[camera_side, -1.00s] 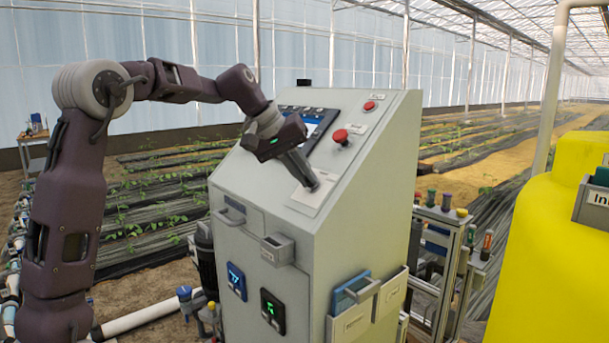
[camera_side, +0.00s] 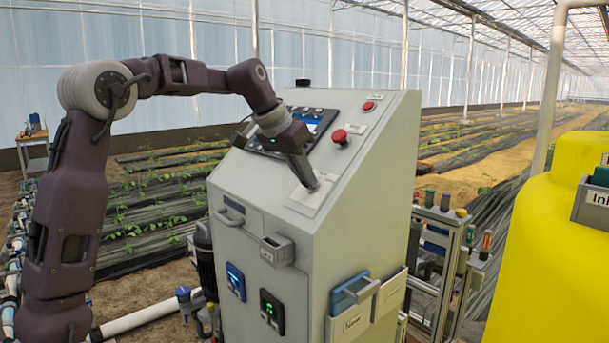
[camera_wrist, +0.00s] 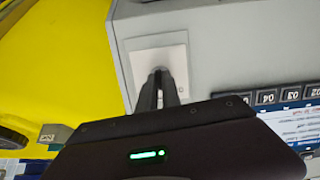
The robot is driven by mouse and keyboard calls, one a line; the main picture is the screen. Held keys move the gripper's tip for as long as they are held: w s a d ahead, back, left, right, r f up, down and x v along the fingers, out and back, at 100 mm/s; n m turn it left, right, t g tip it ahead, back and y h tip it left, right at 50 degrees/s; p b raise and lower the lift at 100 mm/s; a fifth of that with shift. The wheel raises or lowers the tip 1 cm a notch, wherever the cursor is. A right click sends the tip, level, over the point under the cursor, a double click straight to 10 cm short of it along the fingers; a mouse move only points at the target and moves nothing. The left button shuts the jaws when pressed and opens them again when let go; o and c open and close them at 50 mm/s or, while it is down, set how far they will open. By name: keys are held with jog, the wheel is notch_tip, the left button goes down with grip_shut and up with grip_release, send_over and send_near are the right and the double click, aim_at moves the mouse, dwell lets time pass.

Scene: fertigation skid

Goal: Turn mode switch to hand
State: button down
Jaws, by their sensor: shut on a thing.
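The mode switch plate (camera_side: 308,200) is a pale square on the sloped top of the grey control cabinet. It also shows in the wrist view (camera_wrist: 176,52). My gripper (camera_side: 312,186) reaches down to this plate, with its fingers shut on the mode switch knob. In the wrist view the fingers (camera_wrist: 160,75) meet at the middle of the plate. The fingers hide most of the knob, and I cannot read its position or its labels.
A red mushroom button (camera_side: 340,137) sits up the slope beside the gripper, with a smaller red button (camera_side: 368,106) above it. A screen (camera_side: 312,120) lies behind my wrist. The cabinet front (camera_side: 250,215) carries a small box and displays. A yellow tank (camera_side: 550,260) stands at right.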

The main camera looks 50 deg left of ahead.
jog(key=shift+m, duration=0.5)
jog(key=c, duration=1.5)
grip_release()
jog(key=shift+c, duration=0.2)
jog(key=shift+r, duration=0.1)
jog(key=v, duration=0.7)
